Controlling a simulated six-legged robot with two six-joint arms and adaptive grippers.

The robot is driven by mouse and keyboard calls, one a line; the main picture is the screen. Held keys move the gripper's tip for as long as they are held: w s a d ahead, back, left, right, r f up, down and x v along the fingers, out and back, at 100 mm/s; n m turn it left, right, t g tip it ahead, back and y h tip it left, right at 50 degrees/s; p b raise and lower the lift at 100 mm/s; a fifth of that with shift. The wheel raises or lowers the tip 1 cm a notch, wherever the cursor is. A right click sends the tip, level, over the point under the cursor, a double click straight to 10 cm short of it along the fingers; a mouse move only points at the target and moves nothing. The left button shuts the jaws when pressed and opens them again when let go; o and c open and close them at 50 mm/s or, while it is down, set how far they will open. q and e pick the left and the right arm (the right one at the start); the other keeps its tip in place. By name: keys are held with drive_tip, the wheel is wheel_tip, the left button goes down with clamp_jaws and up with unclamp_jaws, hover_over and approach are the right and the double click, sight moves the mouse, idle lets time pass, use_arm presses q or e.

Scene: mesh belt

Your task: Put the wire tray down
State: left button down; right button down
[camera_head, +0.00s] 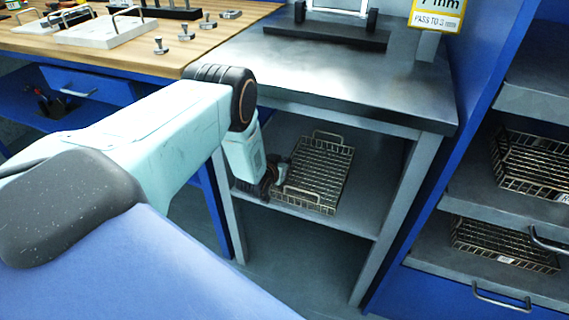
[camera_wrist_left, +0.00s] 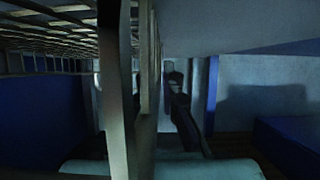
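The wire tray (camera_head: 322,172) is a metal mesh basket with a raised handle at its near end and another at its far end. It lies level on the lower shelf (camera_head: 345,214) of the grey bench. My left gripper (camera_head: 272,178) is at the tray's left side, by its near handle, partly hidden behind my own wrist. In the left wrist view the tray's mesh (camera_wrist_left: 45,40) fills the upper left, with metal bars very close to the lens. A dark gripper part (camera_wrist_left: 183,112) shows beside the bars. Its grip is unclear. My right gripper is out of view.
The grey bench top (camera_head: 340,75) overhangs the shelf, and a bench leg (camera_head: 385,230) stands at the right. A blue rack at the right holds similar wire trays (camera_head: 535,165). A wooden bench (camera_head: 150,55) with fixtures stands at the left.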

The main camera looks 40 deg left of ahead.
use_arm(q)
drive_tip(key=shift+f, duration=0.15)
drive_tip(key=c, duration=1.5)
unclamp_jaws()
drive_tip(key=shift+w, duration=0.1)
drive_tip(key=shift+s+r+p, duration=0.25)
drive_tip(key=shift+r+p, duration=0.1)
drive_tip(key=p+v, duration=0.4)
drive_tip(key=v, duration=0.7)
drive_tip(key=shift+s+d+r+p, duration=0.1)
drive_tip(key=shift+s+p, duration=0.15)
drive_tip(key=shift+p, duration=0.15)
